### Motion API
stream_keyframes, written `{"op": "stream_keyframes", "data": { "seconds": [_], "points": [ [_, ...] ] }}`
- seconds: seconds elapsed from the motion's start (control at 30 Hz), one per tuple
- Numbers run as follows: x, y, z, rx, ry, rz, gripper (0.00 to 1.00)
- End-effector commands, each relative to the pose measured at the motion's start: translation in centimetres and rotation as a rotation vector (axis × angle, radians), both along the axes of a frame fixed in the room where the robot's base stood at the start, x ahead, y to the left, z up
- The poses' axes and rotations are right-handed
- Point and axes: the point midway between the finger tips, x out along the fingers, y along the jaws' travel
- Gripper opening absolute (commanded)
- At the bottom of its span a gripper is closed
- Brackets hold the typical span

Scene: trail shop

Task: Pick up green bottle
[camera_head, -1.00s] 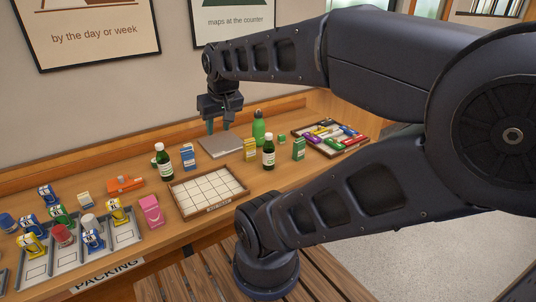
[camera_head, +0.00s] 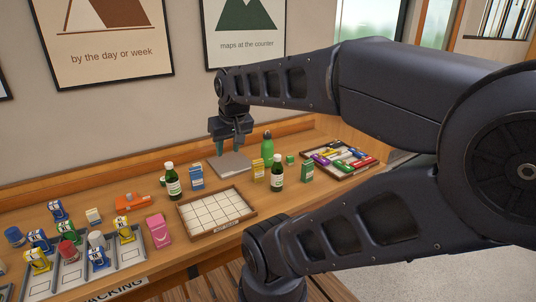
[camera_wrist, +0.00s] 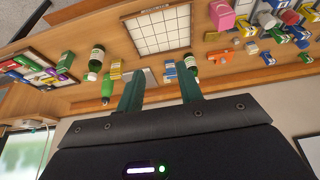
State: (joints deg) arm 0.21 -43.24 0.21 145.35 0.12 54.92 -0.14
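A plain green bottle (camera_head: 267,144) stands upright at the back of the counter, just right of a flat grey slab. It also shows in the wrist view (camera_wrist: 107,89), left of my fingers. Two darker green bottles with white labels stand on the counter: one at left (camera_head: 172,182), one nearer the front (camera_head: 277,173). My gripper (camera_head: 230,152) points down over the grey slab (camera_head: 243,166), left of the plain green bottle. In the wrist view my gripper (camera_wrist: 160,92) has its two fingers apart with nothing held between them.
Small boxes in blue (camera_head: 197,176), yellow (camera_head: 258,168) and green (camera_head: 307,172) stand around the bottles. A white-grid tray (camera_head: 248,208) lies in front, and a tray of colourful items (camera_head: 372,166) at right. The wall rises behind the counter.

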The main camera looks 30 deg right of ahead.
Motion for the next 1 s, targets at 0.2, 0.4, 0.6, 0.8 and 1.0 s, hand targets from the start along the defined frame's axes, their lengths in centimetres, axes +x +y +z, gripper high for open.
{"op": "stream_keyframes", "data": {
  "seconds": [0.2, 0.4, 0.6, 0.8, 1.0],
  "points": [
    [0.0, 0.0, 0.0, 0.0, 0.0, 0.0, 0.64],
    [0.0, 0.0, 0.0, 0.0, 0.0, 0.0, 0.8],
    [0.1, -0.1, -0.1, -0.004, 0.006, 0.001, 0.8],
    [1.5, -1.3, -1.2, -0.059, 0.085, 0.017, 0.8],
    [3.8, -3.7, -3.4, -0.159, 0.222, 0.05, 0.8]
  ]
}}
